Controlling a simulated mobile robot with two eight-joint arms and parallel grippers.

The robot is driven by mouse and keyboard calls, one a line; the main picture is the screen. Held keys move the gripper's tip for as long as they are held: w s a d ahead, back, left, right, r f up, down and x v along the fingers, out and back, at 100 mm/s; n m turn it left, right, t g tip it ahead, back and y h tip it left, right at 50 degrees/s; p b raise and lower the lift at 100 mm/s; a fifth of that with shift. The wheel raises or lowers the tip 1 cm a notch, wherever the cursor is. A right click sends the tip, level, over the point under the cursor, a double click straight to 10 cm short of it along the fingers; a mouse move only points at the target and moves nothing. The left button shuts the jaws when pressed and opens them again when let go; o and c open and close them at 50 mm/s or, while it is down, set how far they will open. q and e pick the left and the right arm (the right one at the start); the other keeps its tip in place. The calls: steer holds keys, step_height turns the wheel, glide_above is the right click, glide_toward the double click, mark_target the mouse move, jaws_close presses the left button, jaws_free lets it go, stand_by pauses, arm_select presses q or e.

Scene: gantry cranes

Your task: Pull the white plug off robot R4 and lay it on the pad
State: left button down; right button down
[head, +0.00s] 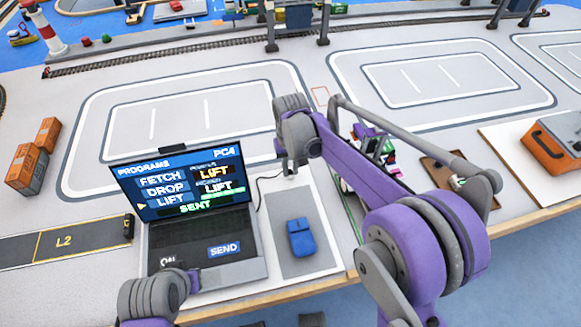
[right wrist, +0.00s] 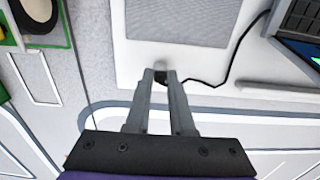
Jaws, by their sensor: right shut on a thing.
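My right gripper (head: 289,168) is above the far edge of the grey pad (head: 287,262), its fingers pointing down. In the right wrist view the fingers (right wrist: 161,74) are shut on a small piece, the white plug (right wrist: 161,67). Only its pale tip and a dark part show between the fingertips. A black cable (right wrist: 215,82) runs from there towards the laptop. The pad also shows in the wrist view (right wrist: 185,20), just beyond the fingertips. Robot R4 (head: 347,187) seems to be the machine partly hidden behind my right arm.
A laptop (head: 195,225) with "SENT" on its screen stands left of the pad. A blue object (head: 301,237) lies on the pad, with bare pad around it. Orange and grey containers (head: 30,160) stand far left. An orange case (head: 553,148) is at the right.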

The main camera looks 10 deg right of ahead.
mark_target(291, 172)
arm_select(q)
steer(key=shift+f, duration=0.15)
arm_select(e)
steer(key=shift+f, duration=0.25)
steer(key=c, duration=0.7)
jaws_free()
arm_select(q)
steer(key=shift+r+p, duration=0.5)
steer(key=shift+r, duration=0.15)
arm_select(e)
step_height(291, 172, up, 11)
